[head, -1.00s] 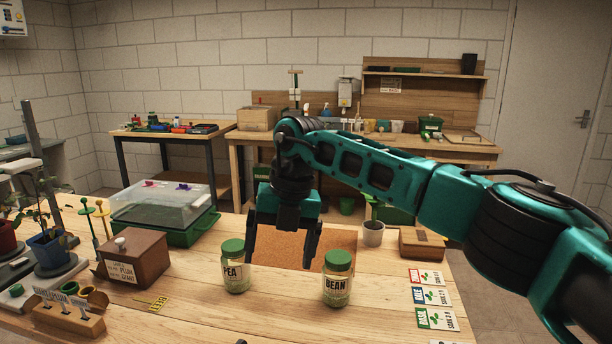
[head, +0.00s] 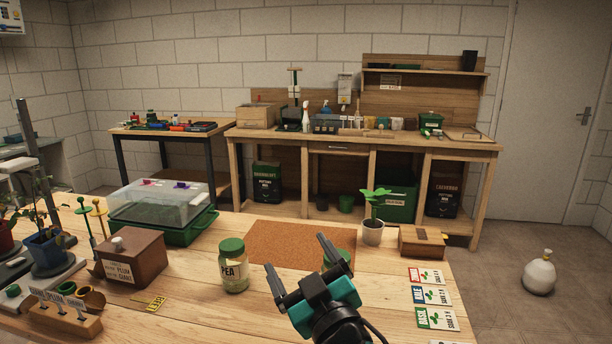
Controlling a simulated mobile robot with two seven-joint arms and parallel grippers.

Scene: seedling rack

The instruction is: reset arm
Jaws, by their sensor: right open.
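My right gripper (head: 301,262) is low in the head view, in front of the table's near middle. Its two dark fingers are spread apart, with nothing seen between them. It covers most of the bean jar, of which a bit of green lid (head: 346,262) shows behind the fingers. The pea jar (head: 233,266), glass with a green lid, stands upright left of the gripper and apart from it. My left gripper is not in view.
A cork mat (head: 283,240) lies bare behind the jars. A potted seedling (head: 373,231) and a wooden box (head: 422,242) stand at the back right, with seed cards (head: 431,296) in front. A brown box (head: 134,261) and clear-lidded tray (head: 160,203) are at left.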

